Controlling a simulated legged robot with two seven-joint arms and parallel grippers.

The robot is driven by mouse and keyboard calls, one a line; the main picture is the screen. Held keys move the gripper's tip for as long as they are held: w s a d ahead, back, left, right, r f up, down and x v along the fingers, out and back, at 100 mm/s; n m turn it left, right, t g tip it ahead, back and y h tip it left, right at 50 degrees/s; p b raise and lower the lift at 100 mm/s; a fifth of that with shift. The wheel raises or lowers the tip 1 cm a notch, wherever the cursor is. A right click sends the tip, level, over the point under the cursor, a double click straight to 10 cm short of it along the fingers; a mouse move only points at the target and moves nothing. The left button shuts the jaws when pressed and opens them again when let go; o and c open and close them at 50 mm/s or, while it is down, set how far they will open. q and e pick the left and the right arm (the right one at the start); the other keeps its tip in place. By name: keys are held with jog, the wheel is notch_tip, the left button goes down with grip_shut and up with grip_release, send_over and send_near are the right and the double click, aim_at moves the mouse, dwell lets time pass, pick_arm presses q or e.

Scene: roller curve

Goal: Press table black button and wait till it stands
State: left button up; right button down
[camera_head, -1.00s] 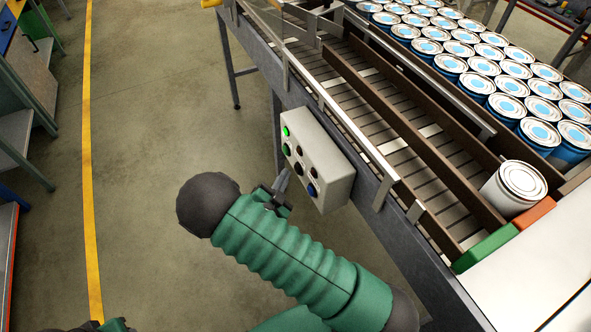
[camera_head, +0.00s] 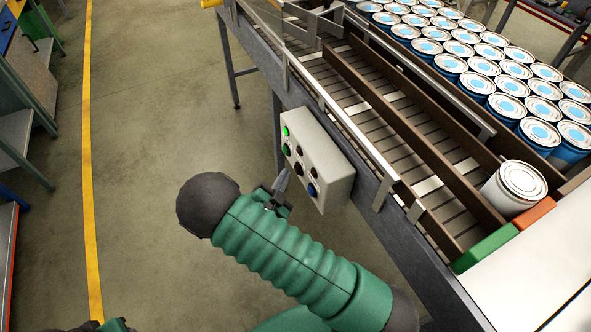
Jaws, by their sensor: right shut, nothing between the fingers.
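A pale control box (camera_head: 319,160) is fixed to the side of the conveyor table. I cannot tell whether the tips touch the box. Only a bit of my left arm (camera_head: 116,325) shows at the bottom left edge; its gripper fingers cannot be made out.
The slatted roller conveyor (camera_head: 400,145) runs diagonally, with a white can (camera_head: 514,188) at its near end by green (camera_head: 486,249) and red (camera_head: 534,212) blocks. Many blue-and-white cans (camera_head: 509,105) fill the upper right. A yellow line (camera_head: 88,170) crosses open floor at left.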

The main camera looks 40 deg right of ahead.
jog(key=shift+d, duration=0.1)
jog(key=shift+s+d, duration=0.15)
jog(key=shift+d, duration=0.2)
jog(key=shift+s+d+r, duration=0.1)
jog(key=shift+d, duration=0.35)
dwell(0.8)
jog(key=shift+a, duration=0.1)
jog(key=shift+w+a, duration=0.2)
jog(key=shift+a, duration=0.55)
jog(key=shift+w+a+b, duration=0.1)
jog(key=shift+w+a, duration=0.1)
jog(key=shift+a, duration=0.65)
jog(key=shift+w+a+b, duration=0.15)
jog(key=shift+a, duration=0.65)
jog(key=shift+w+a+b, duration=0.1)
jog(key=shift+w+a, duration=0.1)
jog(key=shift+a, duration=0.65)
